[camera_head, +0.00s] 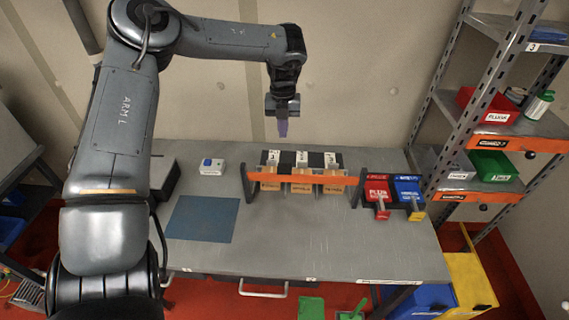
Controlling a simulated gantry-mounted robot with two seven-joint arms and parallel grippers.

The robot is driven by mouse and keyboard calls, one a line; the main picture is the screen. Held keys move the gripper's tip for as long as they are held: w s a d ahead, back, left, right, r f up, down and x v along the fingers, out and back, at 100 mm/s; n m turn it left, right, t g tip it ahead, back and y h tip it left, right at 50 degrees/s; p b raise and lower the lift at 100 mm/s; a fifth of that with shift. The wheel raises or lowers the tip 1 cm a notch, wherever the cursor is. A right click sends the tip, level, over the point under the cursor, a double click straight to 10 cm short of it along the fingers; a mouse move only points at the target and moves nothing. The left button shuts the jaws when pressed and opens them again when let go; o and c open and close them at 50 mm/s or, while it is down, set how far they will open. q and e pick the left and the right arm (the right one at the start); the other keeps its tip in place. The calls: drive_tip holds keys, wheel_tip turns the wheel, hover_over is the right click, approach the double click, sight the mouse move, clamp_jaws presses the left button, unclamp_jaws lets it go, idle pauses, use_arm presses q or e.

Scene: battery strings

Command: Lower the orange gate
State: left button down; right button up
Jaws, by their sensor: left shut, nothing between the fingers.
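The orange gate (300,178) is a bar across the front of a rack (302,158) on the workbench. Dark side arms hold it at both ends. Behind and below the bar are three brown boxes (301,188), partly covered by it, with black and white labelled tops behind. My left gripper (283,130) points down, shut and empty, above and behind the rack, clear of the gate. My right gripper is not in view.
Red (378,193) and blue (407,193) holders stand right of the rack. A small white box (212,167) and a blue mat (203,219) lie to the left. A shelf unit with an orange rail (516,144) stands at the right. The bench front is clear.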

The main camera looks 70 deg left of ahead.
use_arm(q)
drive_tip(key=shift+w+r, duration=0.2)
drive_tip(key=shift+r, duration=0.15)
drive_tip(key=shift+f, duration=0.1)
drive_tip(key=p, duration=0.3)
approach(284, 167)
wheel_tip(284, 167, down, 7)
drive_tip(key=shift+d+r, duration=0.1)
drive_tip(key=shift+d, duration=0.05)
idle(0.5)
